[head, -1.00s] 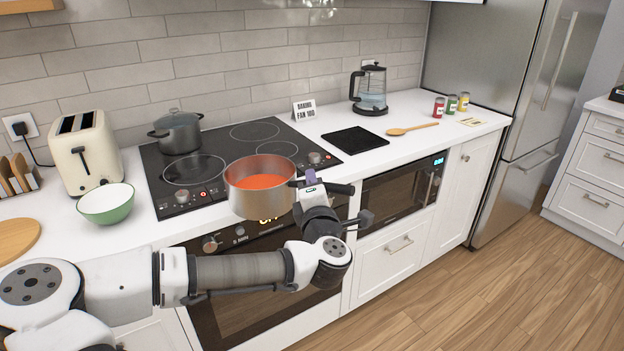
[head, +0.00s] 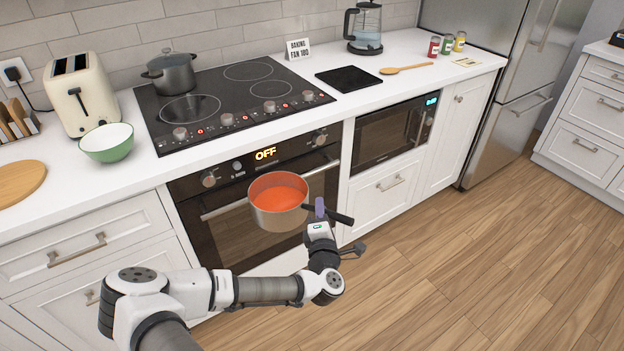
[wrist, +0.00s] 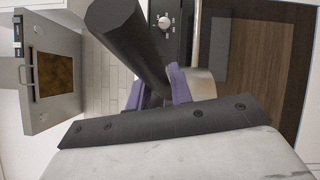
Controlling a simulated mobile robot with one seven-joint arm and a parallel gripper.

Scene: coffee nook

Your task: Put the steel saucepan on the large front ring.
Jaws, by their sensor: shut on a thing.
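The steel saucepan (head: 281,219) holds an orange-red liquid and hangs level in the air in front of the oven, apart from the cooktop. My gripper (head: 319,209) is shut on its dark handle (head: 341,218). In the wrist view the handle (wrist: 130,40) runs between the purple fingers of my gripper (wrist: 158,90), and a strip of the pan's steel side (wrist: 202,86) shows. The large front ring (head: 190,109) is at the front left of the black cooktop (head: 224,96) and is bare.
A lidded grey pot (head: 171,75) stands on the back left of the cooktop. A smaller front ring (head: 271,89) and a back right ring (head: 248,71) are bare. Knobs (head: 226,119) line the cooktop's front edge. A green bowl (head: 107,145) and toaster (head: 82,95) stand left.

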